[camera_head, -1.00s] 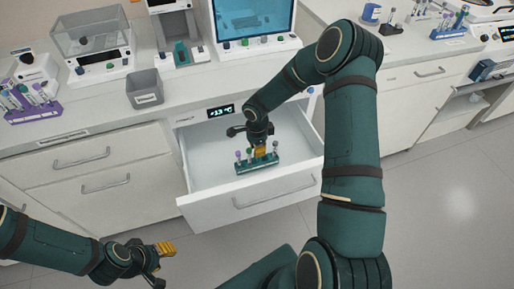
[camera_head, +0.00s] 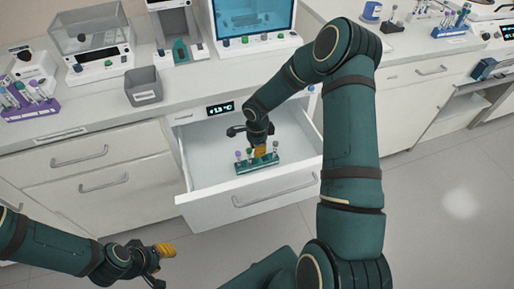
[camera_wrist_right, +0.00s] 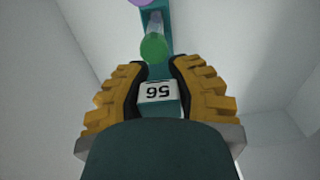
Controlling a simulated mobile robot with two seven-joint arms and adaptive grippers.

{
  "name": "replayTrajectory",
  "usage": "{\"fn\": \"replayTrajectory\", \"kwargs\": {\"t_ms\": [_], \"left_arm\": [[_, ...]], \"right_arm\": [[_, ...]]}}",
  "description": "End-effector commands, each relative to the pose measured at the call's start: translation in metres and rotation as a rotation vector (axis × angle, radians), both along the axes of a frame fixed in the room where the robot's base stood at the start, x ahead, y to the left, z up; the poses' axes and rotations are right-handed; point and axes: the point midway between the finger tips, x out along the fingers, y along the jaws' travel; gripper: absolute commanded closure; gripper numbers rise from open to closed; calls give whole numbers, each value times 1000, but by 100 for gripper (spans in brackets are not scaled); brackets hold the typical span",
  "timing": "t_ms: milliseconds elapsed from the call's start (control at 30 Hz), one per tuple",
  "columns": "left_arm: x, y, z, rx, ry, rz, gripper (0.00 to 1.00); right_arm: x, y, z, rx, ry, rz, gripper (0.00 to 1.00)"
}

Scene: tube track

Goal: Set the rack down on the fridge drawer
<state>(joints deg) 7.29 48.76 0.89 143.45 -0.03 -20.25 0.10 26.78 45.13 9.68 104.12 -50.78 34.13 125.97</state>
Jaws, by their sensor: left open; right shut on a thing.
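The teal rack (camera_head: 258,163) with several capped tubes is inside the open fridge drawer (camera_head: 215,179), near the drawer's middle. My right gripper (camera_head: 261,151) reaches down into the drawer and is shut on the rack. In the right wrist view the yellow fingers of my right gripper (camera_wrist_right: 160,92) close on a teal part of the rack marked 56 (camera_wrist_right: 158,92), with a green cap (camera_wrist_right: 154,47) just beyond. Whether the rack touches the drawer floor is hard to tell. My left gripper (camera_head: 164,256) is open and empty at the lower left, away from the drawer.
The drawer has white walls and a temperature display (camera_head: 221,108) above it. A grey bin (camera_head: 143,87) and a purple tube rack (camera_head: 28,103) stand on the counter. The drawer floor around the rack is clear.

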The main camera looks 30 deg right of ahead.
Motion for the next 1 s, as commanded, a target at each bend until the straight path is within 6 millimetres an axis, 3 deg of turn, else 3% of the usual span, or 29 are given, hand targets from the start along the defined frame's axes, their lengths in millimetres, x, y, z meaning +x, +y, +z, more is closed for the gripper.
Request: {"fn": "replayTrajectory", "kwargs": {"t_ms": [367, 400, 500, 1000], "left_arm": [[0, 0, -5, 0, 0, 0, 59], [0, 0, -5, 0, 0, 0, 59], [0, 0, -5, 0, 0, 0, 59], [0, 0, -5, 0, 0, 0, 59]], "right_arm": [[0, 0, -3, 0, -1, 0, 100], [0, 0, -3, 0, -1, 0, 73], [0, 0, -3, 0, -1, 0, 45], [0, 0, -3, 0, 0, 0, 45]]}}
